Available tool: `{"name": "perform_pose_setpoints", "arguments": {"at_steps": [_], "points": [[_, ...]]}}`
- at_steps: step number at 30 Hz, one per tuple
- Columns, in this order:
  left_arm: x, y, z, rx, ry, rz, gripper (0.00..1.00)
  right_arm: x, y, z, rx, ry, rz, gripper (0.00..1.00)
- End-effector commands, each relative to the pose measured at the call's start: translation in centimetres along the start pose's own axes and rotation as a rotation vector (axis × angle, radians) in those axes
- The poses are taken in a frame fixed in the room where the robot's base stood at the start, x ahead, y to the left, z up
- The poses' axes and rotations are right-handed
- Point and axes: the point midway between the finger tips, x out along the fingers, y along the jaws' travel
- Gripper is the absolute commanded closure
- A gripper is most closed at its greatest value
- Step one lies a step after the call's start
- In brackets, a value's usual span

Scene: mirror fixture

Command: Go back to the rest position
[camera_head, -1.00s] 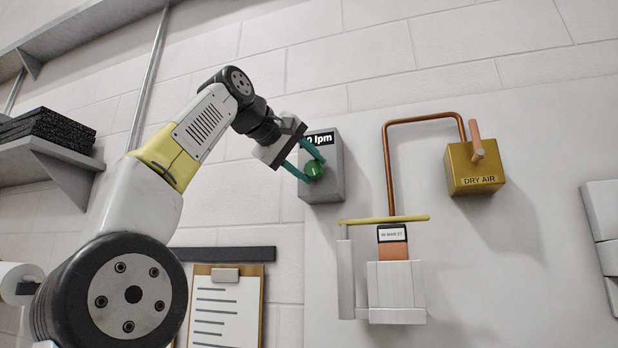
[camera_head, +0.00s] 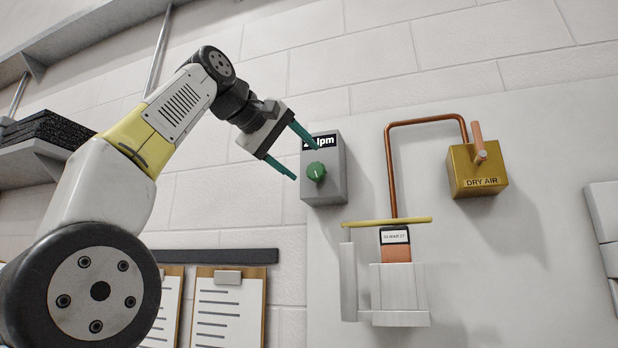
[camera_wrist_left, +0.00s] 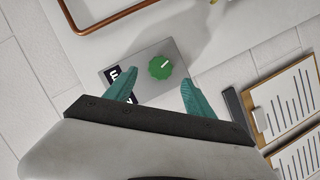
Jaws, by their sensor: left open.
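My left gripper (camera_head: 306,158) is open and empty, with its two green fingers apart. It is to the left of the grey box (camera_head: 330,190) on the wall, which carries a green knob (camera_head: 316,172) and a dark label ending in "lpm", partly covered by the upper finger. The knob is free of the fingers. In the left wrist view, the green knob (camera_wrist_left: 160,67) on the grey box (camera_wrist_left: 178,52) lies beyond the fingertips of the open left gripper (camera_wrist_left: 160,88). My right gripper is not in view.
To the right are a brass "DRY AIR" box (camera_head: 476,171) with a copper pipe (camera_head: 391,165), and a white fixture (camera_head: 400,290) under a yellow bar (camera_head: 388,222). Clipboards (camera_head: 228,310) hang below. A shelf (camera_head: 40,150) with black slabs is at left.

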Motion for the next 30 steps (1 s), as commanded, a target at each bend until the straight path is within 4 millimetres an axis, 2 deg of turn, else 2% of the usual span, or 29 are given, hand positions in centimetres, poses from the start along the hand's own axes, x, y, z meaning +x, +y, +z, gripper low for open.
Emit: {"name": "perform_pose_setpoints", "arguments": {"at_steps": [3, 9, 25, 30], "points": [[-1.7, 0.0, -0.1, -0.001, 0.002, 0.000, 0.37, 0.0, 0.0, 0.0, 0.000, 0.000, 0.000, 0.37], [-2.7, 0.0, 0.0, 0.000, -0.001, 0.001, 0.37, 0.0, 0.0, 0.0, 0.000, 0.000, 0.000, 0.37], [-2.6, 0.0, 0.1, 0.002, -0.002, -0.003, 0.37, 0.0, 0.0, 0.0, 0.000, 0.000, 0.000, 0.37], [-1.5, -1.6, 1.6, 0.055, -0.016, -0.067, 0.37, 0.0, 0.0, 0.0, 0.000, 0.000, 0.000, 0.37]]}}
